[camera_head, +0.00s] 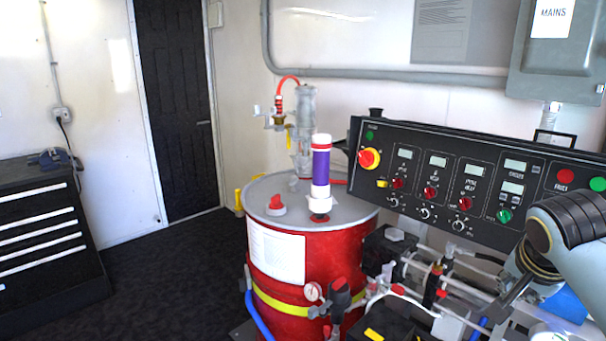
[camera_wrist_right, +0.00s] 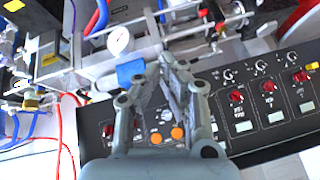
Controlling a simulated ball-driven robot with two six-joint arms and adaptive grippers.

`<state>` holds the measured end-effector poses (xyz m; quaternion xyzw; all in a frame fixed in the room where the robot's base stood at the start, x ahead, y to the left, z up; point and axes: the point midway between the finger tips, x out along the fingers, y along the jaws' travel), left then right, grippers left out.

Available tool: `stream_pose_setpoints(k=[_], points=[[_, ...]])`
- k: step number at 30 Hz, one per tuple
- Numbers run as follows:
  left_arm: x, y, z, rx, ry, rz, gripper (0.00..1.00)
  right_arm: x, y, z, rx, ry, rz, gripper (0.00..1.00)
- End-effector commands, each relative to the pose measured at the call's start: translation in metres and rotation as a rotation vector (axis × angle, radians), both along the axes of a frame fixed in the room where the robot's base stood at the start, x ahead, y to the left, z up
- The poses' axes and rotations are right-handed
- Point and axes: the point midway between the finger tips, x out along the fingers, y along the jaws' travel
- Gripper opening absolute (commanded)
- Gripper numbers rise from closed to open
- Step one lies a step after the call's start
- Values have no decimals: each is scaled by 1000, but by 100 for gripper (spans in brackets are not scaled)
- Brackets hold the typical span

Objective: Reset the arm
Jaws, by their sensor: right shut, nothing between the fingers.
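My right arm (camera_head: 575,232) comes in from the right edge in the head view, in front of the right end of the black control panel (camera_head: 450,180). My right gripper (camera_wrist_right: 178,65) shows in the wrist view with its grey fingers together and nothing between them. The panel (camera_wrist_right: 255,130) lies behind the gripper in that view, with its knobs and displays to the right. I cannot tell whether the gripper touches anything. My left gripper and left arm are not in view.
A red drum (camera_head: 275,260) with a purple-and-white cylinder (camera_head: 321,170) on its lid stands left of the panel. Pipes and hoses (camera_head: 440,275) crowd the space below the panel. A black tool cabinet (camera_head: 45,230) stands far left. Dark floor (camera_head: 170,275) between is clear.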

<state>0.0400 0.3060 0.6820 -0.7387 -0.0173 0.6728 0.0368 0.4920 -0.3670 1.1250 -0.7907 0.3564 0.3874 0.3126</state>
Motion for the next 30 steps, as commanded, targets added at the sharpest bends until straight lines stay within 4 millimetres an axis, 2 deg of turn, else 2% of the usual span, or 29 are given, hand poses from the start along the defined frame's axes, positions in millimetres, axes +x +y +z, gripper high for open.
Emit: stream_pose_setpoints(k=[1, 3, 6, 12, 18, 21, 30], points=[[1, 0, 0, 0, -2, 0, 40, -37, 15, -15, -27, 65, 124, 0], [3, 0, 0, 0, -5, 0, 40, -75, 31, -26, -61, 133, 284, 0], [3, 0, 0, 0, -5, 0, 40, -118, 48, -32, -96, 201, 462, 0], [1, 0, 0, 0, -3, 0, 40, -183, 71, -32, -142, 287, 727, 0], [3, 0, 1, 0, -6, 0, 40, -235, 88, -24, -176, 342, 940, 0], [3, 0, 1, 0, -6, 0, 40, -258, 96, -18, -191, 364, 1038, 0], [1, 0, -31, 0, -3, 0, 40, -243, 89, -114, -178, 388, 1035, 0]])
